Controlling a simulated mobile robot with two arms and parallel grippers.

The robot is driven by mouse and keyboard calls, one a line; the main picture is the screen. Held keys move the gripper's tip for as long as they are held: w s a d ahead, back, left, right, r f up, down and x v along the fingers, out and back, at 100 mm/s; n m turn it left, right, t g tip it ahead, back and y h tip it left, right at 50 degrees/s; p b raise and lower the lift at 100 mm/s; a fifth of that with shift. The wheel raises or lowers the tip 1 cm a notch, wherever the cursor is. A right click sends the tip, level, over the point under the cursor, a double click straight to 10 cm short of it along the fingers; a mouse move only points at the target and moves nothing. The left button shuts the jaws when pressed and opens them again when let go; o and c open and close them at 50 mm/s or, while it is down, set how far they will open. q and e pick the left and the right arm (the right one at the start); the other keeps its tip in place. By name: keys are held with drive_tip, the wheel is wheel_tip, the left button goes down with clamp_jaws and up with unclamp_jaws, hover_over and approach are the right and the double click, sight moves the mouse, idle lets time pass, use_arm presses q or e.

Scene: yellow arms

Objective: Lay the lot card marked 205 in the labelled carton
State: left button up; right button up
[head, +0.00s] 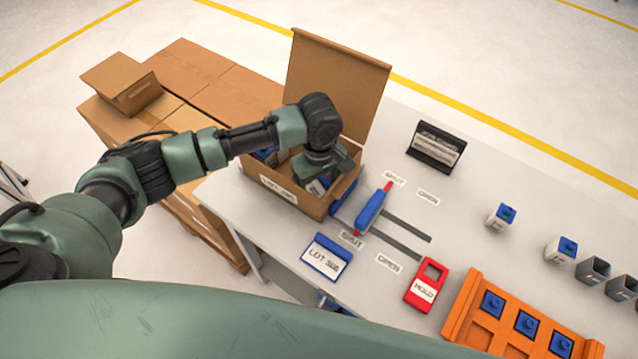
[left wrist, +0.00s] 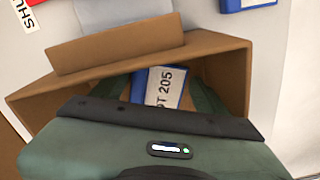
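The open cardboard carton (head: 262,190) stands on the table with its lid raised at the back and a white label on its front, too small to read surely. My left gripper (head: 318,178) reaches down inside it. In the left wrist view, the blue card with a white face reading 205 (left wrist: 165,88) lies low in the carton (left wrist: 225,45), between the spread fingers of my left gripper (left wrist: 165,100). Brown carton shows between a finger and the card, so the gripper looks open. The card's lower part is hidden by the gripper body. My right gripper is out of view.
Another blue lot card (head: 326,257) and a red HOLD card (head: 427,285) are on the table in front. A blue slide handle (head: 371,210) stands right of the carton. An orange rack (head: 510,318), a black sign holder (head: 435,147) and several small containers are farther right.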

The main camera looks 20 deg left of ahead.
sight(319, 192)
use_arm(q)
wheel_tip(319, 192, up, 12)
drive_tip(key=b, duration=0.2)
drive_tip(key=shift+r, duration=0.15)
idle(0.4)
idle(1.1)
